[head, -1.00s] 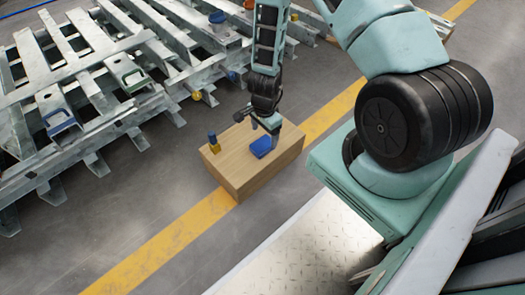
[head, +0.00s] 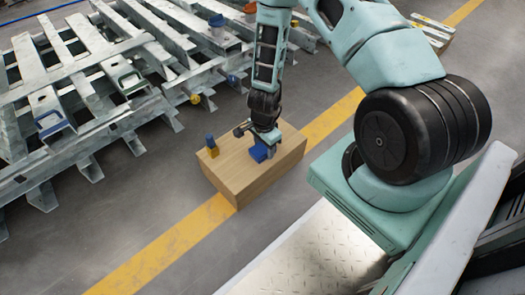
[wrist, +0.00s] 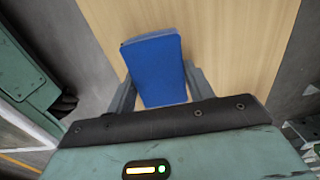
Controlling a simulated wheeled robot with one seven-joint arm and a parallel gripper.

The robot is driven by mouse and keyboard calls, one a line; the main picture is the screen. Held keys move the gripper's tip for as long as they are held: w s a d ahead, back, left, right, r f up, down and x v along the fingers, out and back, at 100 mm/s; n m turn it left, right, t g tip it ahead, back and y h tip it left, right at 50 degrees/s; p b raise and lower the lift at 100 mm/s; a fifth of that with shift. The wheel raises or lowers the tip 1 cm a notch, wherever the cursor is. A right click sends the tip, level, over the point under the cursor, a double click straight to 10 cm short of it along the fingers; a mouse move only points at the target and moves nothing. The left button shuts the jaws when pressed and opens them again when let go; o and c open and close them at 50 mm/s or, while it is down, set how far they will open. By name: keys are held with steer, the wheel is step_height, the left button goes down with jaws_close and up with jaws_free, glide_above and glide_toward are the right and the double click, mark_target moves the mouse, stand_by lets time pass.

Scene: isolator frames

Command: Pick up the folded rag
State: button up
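The folded rag is a blue rectangular pad (head: 259,153) lying on top of a wooden box (head: 238,184). In the wrist view the rag (wrist: 157,70) lies between the two fingers of my gripper (wrist: 160,90).
Metal frames (head: 88,95) with blue and green handles are stacked at the left. A yellow line (head: 160,246) crosses the clear grey floor.

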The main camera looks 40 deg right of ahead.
mark_target(264, 147)
steer(key=c, duration=0.3)
steer(key=shift+c, duration=0.2)
step_height(264, 147, up, 10)
steer(key=p, duration=0.6)
steer(key=shift+o, duration=0.4)
